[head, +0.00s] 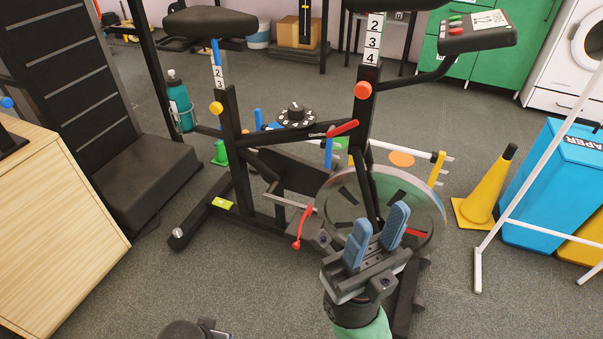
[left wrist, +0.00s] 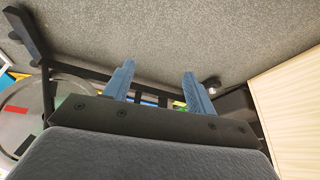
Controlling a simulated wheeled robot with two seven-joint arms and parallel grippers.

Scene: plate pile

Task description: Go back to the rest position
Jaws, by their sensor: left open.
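My right gripper (head: 376,234) is in front of the exercise bike's flywheel in the head view. Its two blue fingers are apart with nothing between them. My left gripper (left wrist: 158,84) shows in the left wrist view, with its blue fingers spread and nothing between them. In the head view only a dark piece, which may be part of my left arm, shows at the bottom edge; the left fingers cannot be made out there. No plates are visible in either view.
The black exercise bike (head: 236,150) stands ahead, its flywheel (head: 428,210) close to my right gripper. A light wooden box (head: 50,220) is at left. A yellow cone (head: 483,193) and blue bin (head: 555,180) are at right. Grey floor (head: 120,290) is clear at lower left.

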